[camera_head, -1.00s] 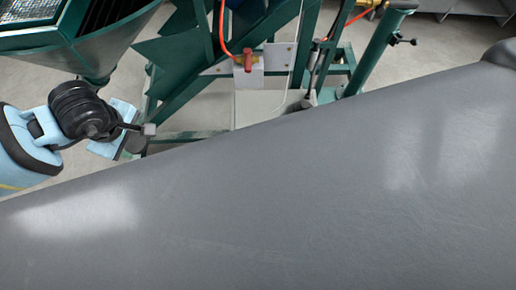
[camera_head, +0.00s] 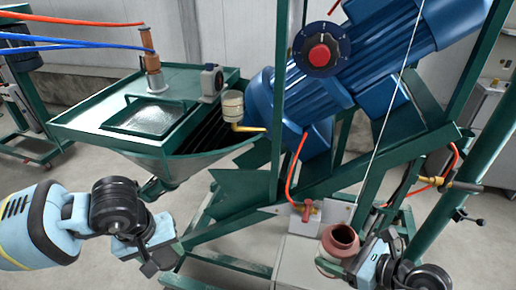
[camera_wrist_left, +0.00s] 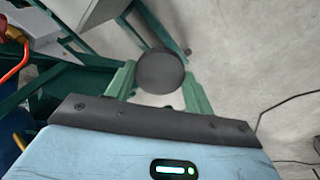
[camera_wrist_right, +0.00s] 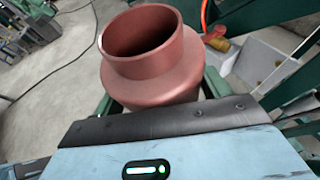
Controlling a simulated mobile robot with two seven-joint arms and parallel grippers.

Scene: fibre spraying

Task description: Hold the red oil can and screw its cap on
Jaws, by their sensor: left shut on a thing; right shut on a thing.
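The red oil can (camera_head: 340,240) shows at the lower right of the head view, its open mouth facing up. It also fills the upper middle of the right wrist view (camera_wrist_right: 150,65), with a wide hollow neck and no cap on it. My right gripper (camera_head: 352,264) is shut on its body. My left gripper (camera_head: 152,266) is at the lower left of the head view, well apart from the can. In the left wrist view it is shut on a dark round cap (camera_wrist_left: 160,72), between its green fingers. The cap is hard to make out in the head view.
A green machine frame (camera_head: 230,195) with a blue motor (camera_head: 345,60) stands ahead. A green hopper (camera_head: 120,120) is at the left. A white box with a red valve (camera_head: 307,210) stands close behind the can. Floor shows between the grippers.

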